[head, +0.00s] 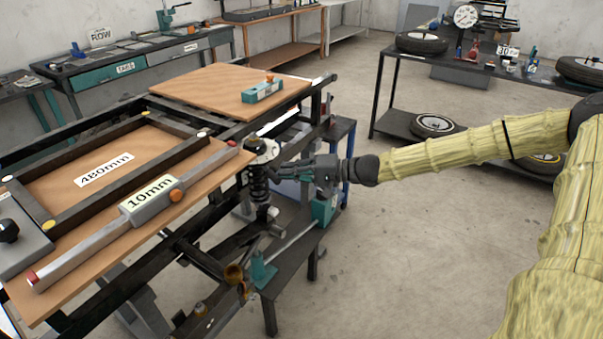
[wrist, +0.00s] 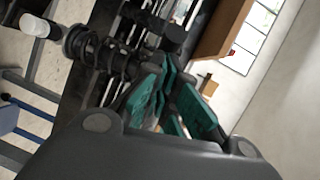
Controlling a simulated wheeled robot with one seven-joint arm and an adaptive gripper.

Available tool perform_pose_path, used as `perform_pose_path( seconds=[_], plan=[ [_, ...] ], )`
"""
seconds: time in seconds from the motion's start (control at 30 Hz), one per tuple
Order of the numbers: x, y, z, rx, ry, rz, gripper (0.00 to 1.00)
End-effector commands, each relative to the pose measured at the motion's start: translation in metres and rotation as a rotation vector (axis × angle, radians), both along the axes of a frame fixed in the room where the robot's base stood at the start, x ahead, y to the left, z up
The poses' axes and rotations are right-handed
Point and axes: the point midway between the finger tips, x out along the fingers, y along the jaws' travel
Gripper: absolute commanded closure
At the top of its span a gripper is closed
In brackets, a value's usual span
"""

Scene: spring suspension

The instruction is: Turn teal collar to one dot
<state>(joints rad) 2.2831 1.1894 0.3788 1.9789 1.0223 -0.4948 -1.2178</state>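The dark coil spring unit (head: 259,182) stands upright below a white cap (head: 263,147), beside the frame. In the wrist view, the spring (wrist: 88,50) lies sideways at upper left with a white end piece (wrist: 36,26). I cannot pick out the teal collar or its dots for certain; my gripper may hide it in the head view. My gripper (head: 284,172) is just right of the spring. In the wrist view, the teal-padded fingers (wrist: 171,72) look parted by a narrow gap. I see nothing held between them, and the spring lies outside the fingers.
A long bar gauge marked 10mm (head: 150,203) lies on the wooden board above the black frame (head: 110,292). A teal clamp (head: 263,271) and a dark bench (head: 290,268) are below the spring. Open floor (head: 420,250) lies to the right.

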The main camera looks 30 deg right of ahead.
Motion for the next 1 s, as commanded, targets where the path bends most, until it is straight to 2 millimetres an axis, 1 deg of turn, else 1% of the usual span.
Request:
perform_pose_path(
  seconds=[0.03,1.0],
  plan=[
    [0.0,0.003,-0.004,-0.001,0.0,0.003,1.0],
    [-0.008,0.045,-0.002,0.0,-0.002,0.011,1.0]
  ],
)
